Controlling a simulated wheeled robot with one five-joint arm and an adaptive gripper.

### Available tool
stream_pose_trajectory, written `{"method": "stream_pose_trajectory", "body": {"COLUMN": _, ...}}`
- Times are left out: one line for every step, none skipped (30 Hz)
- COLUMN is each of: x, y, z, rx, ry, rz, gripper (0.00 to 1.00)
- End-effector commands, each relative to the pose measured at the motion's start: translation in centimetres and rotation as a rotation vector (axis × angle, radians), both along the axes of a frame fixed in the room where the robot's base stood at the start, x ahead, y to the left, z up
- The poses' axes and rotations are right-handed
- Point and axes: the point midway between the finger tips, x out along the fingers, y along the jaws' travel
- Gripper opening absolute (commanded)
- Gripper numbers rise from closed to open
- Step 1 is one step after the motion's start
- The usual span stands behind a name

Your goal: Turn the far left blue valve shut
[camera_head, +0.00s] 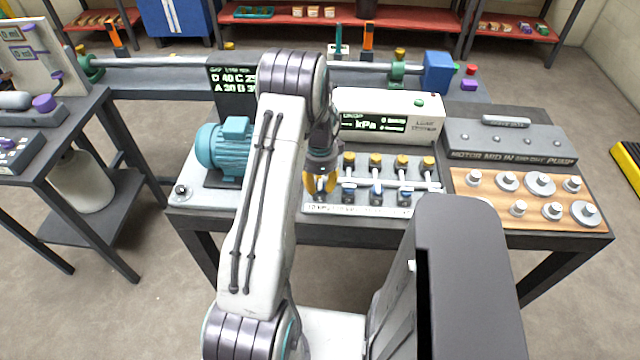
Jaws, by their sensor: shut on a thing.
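My gripper (322,188), with yellow fingers, points down at the left end of the valve row on the middle bench. It is shut around the far left blue valve, which is mostly hidden behind the fingers. To its right, more blue valves stand in the front row: one beside the gripper (348,194), one in the middle (376,196) and one at the right (404,197). How far the gripped valve is turned cannot be seen.
Several yellow-topped valves (375,161) stand just behind the blue ones, along a pale pipe. A teal motor (224,148) is left of my arm. A white kPa display box (390,115) stands behind. A wooden board with metal weights (525,195) lies at right.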

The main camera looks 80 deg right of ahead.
Motion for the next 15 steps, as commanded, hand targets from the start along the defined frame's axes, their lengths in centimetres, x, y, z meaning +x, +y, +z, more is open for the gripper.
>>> {"method": "stream_pose_trajectory", "body": {"x": 0.03, "y": 0.03, "z": -0.04, "rx": 0.001, "ry": 0.000, "rz": 0.001, "gripper": 0.00}}
{"method": "stream_pose_trajectory", "body": {"x": 0.03, "y": 0.03, "z": -0.05, "rx": 0.001, "ry": 0.000, "rz": 0.001, "gripper": 0.00}}
{"method": "stream_pose_trajectory", "body": {"x": 0.03, "y": 0.03, "z": -0.06, "rx": 0.001, "ry": 0.000, "rz": 0.001, "gripper": 0.00}}
{"method": "stream_pose_trajectory", "body": {"x": 0.04, "y": 0.04, "z": -0.07, "rx": 0.001, "ry": 0.000, "rz": 0.002, "gripper": 0.00}}
{"method": "stream_pose_trajectory", "body": {"x": 0.04, "y": 0.04, "z": -0.08, "rx": 0.001, "ry": 0.000, "rz": 0.003, "gripper": 0.00}}
{"method": "stream_pose_trajectory", "body": {"x": 0.04, "y": 0.04, "z": -0.11, "rx": 0.001, "ry": 0.000, "rz": 0.007, "gripper": 0.00}}
{"method": "stream_pose_trajectory", "body": {"x": 0.04, "y": 0.04, "z": -0.13, "rx": 0.001, "ry": -0.001, "rz": 0.010, "gripper": 0.00}}
{"method": "stream_pose_trajectory", "body": {"x": 0.04, "y": 0.04, "z": -0.15, "rx": 0.001, "ry": 0.000, "rz": 0.016, "gripper": 0.00}}
{"method": "stream_pose_trajectory", "body": {"x": 0.04, "y": 0.04, "z": -0.19, "rx": 0.001, "ry": 0.000, "rz": 0.026, "gripper": 0.00}}
{"method": "stream_pose_trajectory", "body": {"x": 0.04, "y": 0.04, "z": -0.22, "rx": 0.001, "ry": 0.000, "rz": 0.036, "gripper": 0.00}}
{"method": "stream_pose_trajectory", "body": {"x": 0.04, "y": 0.03, "z": -0.25, "rx": 0.001, "ry": 0.000, "rz": 0.047, "gripper": 0.00}}
{"method": "stream_pose_trajectory", "body": {"x": 0.05, "y": 0.02, "z": -0.29, "rx": 0.000, "ry": 0.000, "rz": 0.066, "gripper": 0.00}}
{"method": "stream_pose_trajectory", "body": {"x": 0.05, "y": 0.02, "z": -0.31, "rx": 0.000, "ry": 0.000, "rz": 0.081, "gripper": 0.00}}
{"method": "stream_pose_trajectory", "body": {"x": 0.05, "y": 0.02, "z": -0.33, "rx": 0.000, "ry": 0.000, "rz": 0.099, "gripper": 0.00}}
{"method": "stream_pose_trajectory", "body": {"x": 0.04, "y": 0.03, "z": -0.37, "rx": 0.000, "ry": 0.000, "rz": 0.125, "gripper": 0.00}}
